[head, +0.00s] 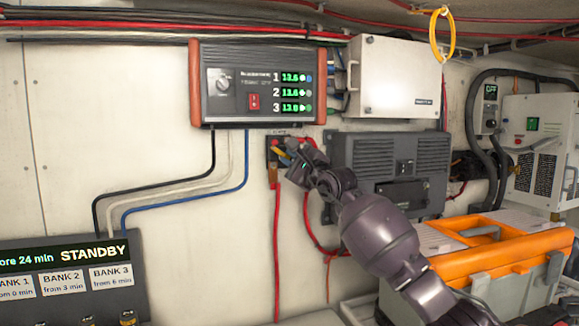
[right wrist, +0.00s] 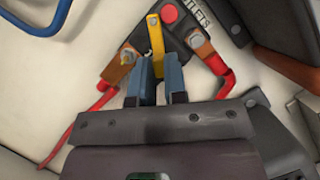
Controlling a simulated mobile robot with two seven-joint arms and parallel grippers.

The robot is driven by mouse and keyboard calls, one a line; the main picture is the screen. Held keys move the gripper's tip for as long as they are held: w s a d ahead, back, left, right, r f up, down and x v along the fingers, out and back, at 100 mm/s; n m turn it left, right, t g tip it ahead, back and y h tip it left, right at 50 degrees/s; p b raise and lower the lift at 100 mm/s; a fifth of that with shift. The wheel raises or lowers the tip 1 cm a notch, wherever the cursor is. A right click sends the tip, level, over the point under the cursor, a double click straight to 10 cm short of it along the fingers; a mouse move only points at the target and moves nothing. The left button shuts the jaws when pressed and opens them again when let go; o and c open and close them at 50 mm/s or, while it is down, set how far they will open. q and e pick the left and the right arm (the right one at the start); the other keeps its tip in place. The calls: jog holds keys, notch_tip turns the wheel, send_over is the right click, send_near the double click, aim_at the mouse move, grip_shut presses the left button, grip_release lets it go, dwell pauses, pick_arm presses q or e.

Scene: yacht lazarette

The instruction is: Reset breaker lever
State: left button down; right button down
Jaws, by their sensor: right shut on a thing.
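The breaker (head: 274,143) is a small dark unit on the wall, below the charger box. In the right wrist view the breaker (right wrist: 181,38) has a red round button (right wrist: 169,14), two bolted terminals with red cables, and a yellow lever (right wrist: 155,34). My right gripper (head: 288,153) reaches it from the lower right. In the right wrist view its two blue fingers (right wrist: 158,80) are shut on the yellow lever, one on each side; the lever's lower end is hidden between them. My left gripper is in neither view.
The charger box (head: 252,83) with green readouts hangs above the breaker. A grey vented unit (head: 418,155) is close on the right. An orange-lidded toolbox (head: 500,240) stands lower right. A STANDBY panel (head: 70,275) is lower left. Red cables (head: 276,240) hang beneath the breaker.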

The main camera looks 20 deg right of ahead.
jog(key=r+n+g, duration=0.1)
jog(key=n, duration=0.1)
jog(key=n+g+b, duration=0.1)
jog(key=n, duration=0.2)
jog(key=d+r+n+b, duration=0.1)
jog(key=n, duration=0.1)
jog(key=shift+r+g, duration=0.35)
jog(key=shift+g, duration=0.05)
jog(key=shift+n, duration=0.3)
jog(key=c, duration=1.2)
grip_release()
jog(key=shift+a, duration=0.1)
jog(key=shift+o, duration=0.2)
